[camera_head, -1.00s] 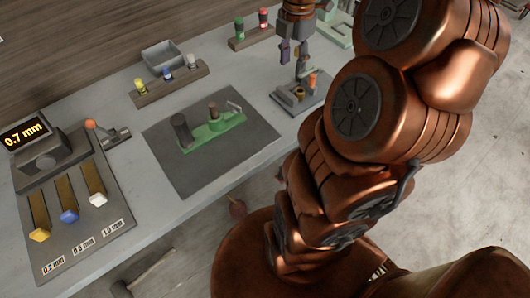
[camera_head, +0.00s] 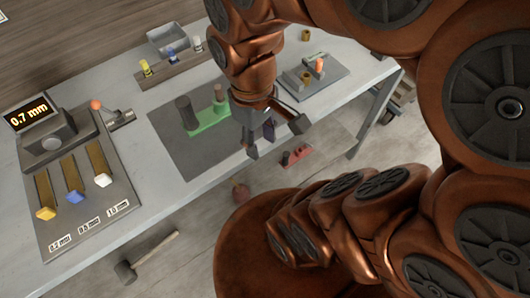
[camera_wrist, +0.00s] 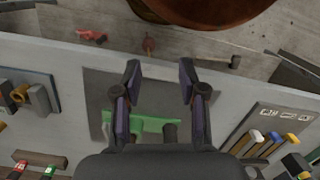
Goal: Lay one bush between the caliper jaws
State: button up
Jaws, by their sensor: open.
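My gripper (camera_head: 274,136) is open and empty, pointing down near the front edge of the table. In the wrist view its fingers (camera_wrist: 160,78) are spread, with nothing between the tips. Brass-coloured rings, which look like bushes, are at the right: one at the back (camera_head: 306,35) and one on a small dark board (camera_head: 306,77) beside an orange-topped part (camera_head: 320,65). A brass ring also shows in the wrist view (camera_wrist: 38,97). A green fixture (camera_head: 212,115) with upright cylinders lies on the dark mat, partly hidden by my arm. I cannot tell which part is the caliper.
A unit with a 0.7 mm display (camera_head: 32,112) and coloured levers stands at left. A rack (camera_head: 168,72) with small coloured-top items and a grey bin (camera_head: 170,40) are at the back. A red part (camera_head: 295,157) and a hammer (camera_head: 140,262) lie on the floor.

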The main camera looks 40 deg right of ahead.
jog(key=shift+s+a+f+m, duration=0.2)
jog(key=shift+s+m, duration=0.25)
jog(key=shift+s, duration=0.05)
jog(key=shift+s+a+f+m, duration=0.15)
jog(key=shift+s+m, duration=0.35)
jog(key=shift+s+a+f+m, duration=0.2)
jog(key=shift+s+m, duration=0.25)
jog(key=shift+s, duration=0.05)
jog(key=shift+r+p, duration=0.9)
